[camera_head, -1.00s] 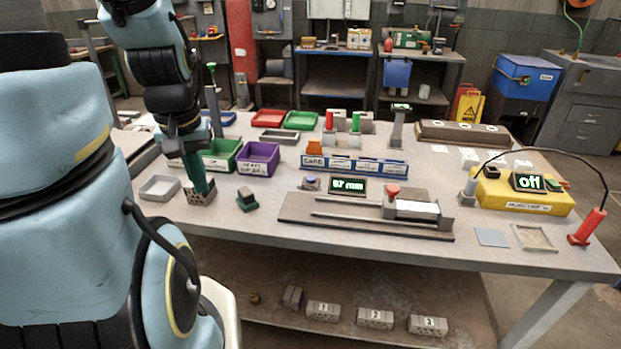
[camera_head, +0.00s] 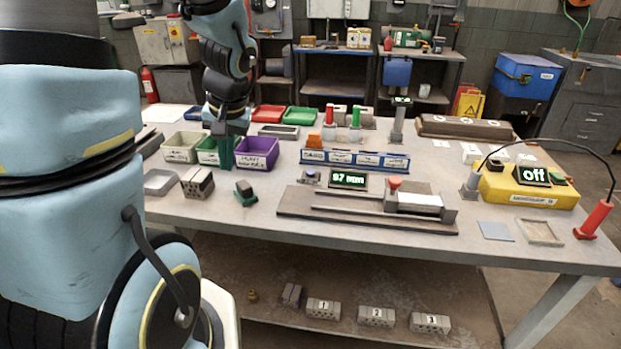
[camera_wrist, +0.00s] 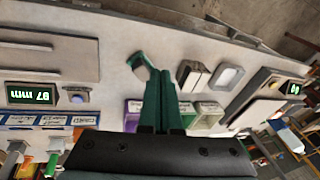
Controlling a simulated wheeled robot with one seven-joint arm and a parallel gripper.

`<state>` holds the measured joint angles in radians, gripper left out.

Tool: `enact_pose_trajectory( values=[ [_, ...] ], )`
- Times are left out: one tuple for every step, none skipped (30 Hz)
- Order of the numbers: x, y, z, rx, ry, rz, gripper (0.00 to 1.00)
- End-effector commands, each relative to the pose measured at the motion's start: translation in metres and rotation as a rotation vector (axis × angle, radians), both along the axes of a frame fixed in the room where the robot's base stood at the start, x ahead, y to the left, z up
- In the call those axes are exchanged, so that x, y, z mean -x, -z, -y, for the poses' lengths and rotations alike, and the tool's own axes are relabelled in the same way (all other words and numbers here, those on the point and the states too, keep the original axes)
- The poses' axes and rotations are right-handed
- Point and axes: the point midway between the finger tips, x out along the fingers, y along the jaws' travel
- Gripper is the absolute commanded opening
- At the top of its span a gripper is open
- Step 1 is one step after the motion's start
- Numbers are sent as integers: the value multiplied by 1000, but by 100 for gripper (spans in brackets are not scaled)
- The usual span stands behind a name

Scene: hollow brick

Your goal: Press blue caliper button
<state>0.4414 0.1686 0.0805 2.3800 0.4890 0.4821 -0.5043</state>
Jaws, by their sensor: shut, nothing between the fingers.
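The blue caliper button (camera_head: 310,178) sits on a small grey block left of the lit caliper display (camera_head: 348,179), which reads 97 mm. The caliper (camera_head: 370,209) lies on a dark base plate, with a red knob (camera_head: 395,183) on it. My gripper (camera_head: 226,165) is in front of the green and purple bins, left of the button and apart from it. In the wrist view, my green fingers (camera_wrist: 160,76) are together with nothing between them. The button (camera_wrist: 78,97) and display (camera_wrist: 31,95) show upside down at the left there.
A hollow brick (camera_head: 197,183), a grey tray (camera_head: 160,182) and a green-topped block (camera_head: 245,193) stand near my gripper. A purple bin (camera_head: 255,153) is behind. A blue labelled rack (camera_head: 355,160) stands behind the display. A yellow multimeter (camera_head: 525,187) is at right.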

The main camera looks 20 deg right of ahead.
Motion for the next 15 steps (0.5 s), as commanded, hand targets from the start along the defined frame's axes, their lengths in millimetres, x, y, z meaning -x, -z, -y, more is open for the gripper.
enact_pose_trajectory(
  values=[
    [-12,9,16,-31,38,27,0],
    [-18,11,24,-49,56,47,0],
    [-28,13,35,-69,77,76,0],
    [-34,14,44,-85,92,99,0],
    [-41,15,54,-100,110,123,0],
    [-49,16,68,-116,134,159,0],
    [-55,17,78,-126,150,186,0],
    [-61,17,90,-136,167,215,0],
    [-68,18,105,-147,191,253,0],
    [-73,17,117,-153,207,282,0],
    [-77,17,128,-156,222,310,0],
    [-82,17,142,-160,242,346,0],
    [-85,16,152,-160,254,369,0],
    [-87,15,162,-160,266,391,0],
    [-89,14,172,-160,281,416,0]
  ],
)
